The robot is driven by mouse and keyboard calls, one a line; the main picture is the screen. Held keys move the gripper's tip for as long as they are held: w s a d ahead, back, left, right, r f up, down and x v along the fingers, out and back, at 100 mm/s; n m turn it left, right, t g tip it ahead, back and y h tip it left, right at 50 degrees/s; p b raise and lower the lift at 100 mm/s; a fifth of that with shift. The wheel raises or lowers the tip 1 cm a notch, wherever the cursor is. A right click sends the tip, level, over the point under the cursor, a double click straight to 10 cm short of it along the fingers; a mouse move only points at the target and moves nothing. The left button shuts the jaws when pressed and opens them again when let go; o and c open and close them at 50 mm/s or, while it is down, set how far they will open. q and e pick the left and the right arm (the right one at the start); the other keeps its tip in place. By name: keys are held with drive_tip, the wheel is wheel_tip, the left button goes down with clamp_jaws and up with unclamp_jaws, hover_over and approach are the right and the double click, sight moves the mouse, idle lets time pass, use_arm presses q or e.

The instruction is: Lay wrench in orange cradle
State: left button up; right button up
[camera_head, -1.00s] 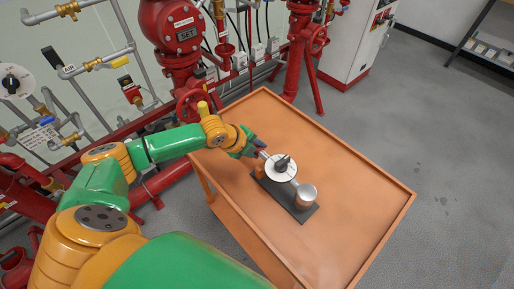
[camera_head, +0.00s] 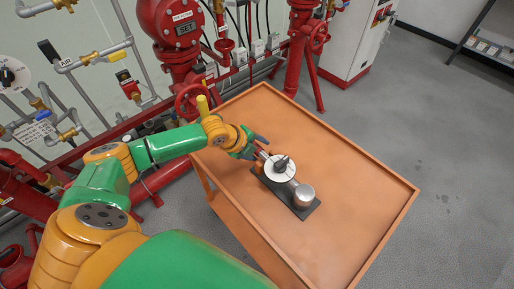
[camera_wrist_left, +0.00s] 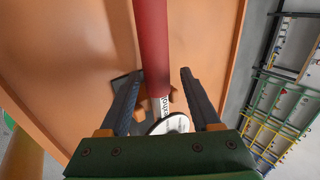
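The wrench's red handle (camera_wrist_left: 153,45) runs down the left wrist view to a pale lettered section (camera_wrist_left: 164,104) near a white round dial (camera_wrist_left: 170,124). In the head view the dial (camera_head: 280,167) sits on a dark plate beside a metal cylinder (camera_head: 304,195). Small orange pieces, apparently the cradle (camera_wrist_left: 174,95), show beside the lettered section. I cannot tell whether the wrench rests in them. My left gripper (camera_wrist_left: 156,78) is open, its dark fingers on either side of the handle and apart from it. In the head view this gripper (camera_head: 258,145) is at the dial's upper left. My right gripper is not in view.
The orange cart top (camera_head: 350,190) has a raised rim and is clear at right and front. Red valves and pipes (camera_head: 183,35) stand behind it at left. A white cabinet (camera_head: 352,40) stands behind. Grey floor is free at right.

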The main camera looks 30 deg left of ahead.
use_arm(q)
drive_tip(key=shift+s, duration=0.15)
drive_tip(key=v, duration=0.7)
drive_tip(key=shift+r, duration=0.1)
idle(0.4)
